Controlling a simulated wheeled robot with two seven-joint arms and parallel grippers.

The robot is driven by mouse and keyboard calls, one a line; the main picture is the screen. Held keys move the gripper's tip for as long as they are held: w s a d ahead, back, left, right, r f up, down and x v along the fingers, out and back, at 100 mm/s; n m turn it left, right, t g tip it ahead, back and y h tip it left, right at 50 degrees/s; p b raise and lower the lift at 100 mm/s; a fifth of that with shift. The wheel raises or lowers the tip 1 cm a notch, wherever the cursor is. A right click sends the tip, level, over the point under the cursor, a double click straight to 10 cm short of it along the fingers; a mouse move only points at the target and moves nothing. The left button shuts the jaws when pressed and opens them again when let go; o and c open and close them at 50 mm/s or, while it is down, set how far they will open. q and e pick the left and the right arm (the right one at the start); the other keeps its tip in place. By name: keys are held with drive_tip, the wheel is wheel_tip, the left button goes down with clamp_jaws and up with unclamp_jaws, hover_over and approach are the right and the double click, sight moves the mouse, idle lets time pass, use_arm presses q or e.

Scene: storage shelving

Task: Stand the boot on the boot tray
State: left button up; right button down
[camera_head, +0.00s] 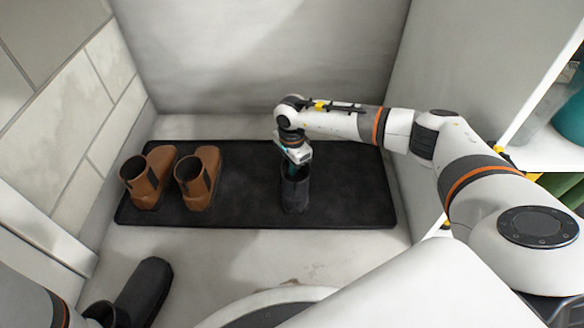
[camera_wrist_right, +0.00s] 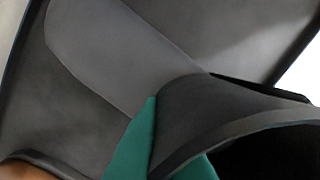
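A dark grey boot (camera_head: 295,193) is upright over the middle of the black boot tray (camera_head: 350,190). I cannot tell whether its sole touches the tray. My right gripper (camera_head: 297,168) comes down from above onto the top of its shaft. In the right wrist view its teal fingers (camera_wrist_right: 155,150) are on either side of the wall of the boot's shaft (camera_wrist_right: 220,105), shut on it. A second dark boot (camera_head: 146,288) lies on the floor in front of the tray at lower left. My left arm shows at the lower left corner; its gripper is out of view.
Two brown boots (camera_head: 147,182) (camera_head: 199,180) stand on the left part of the tray. The right part of the tray is bare. Walls close in the back and left. White shelving (camera_head: 545,140) with stored items stands at the right, beside my right arm.

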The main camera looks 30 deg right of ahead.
drive_tip(key=shift+f, duration=0.15)
drive_tip(key=c, duration=1.6)
unclamp_jaws()
drive_tip(key=shift+c, duration=0.2)
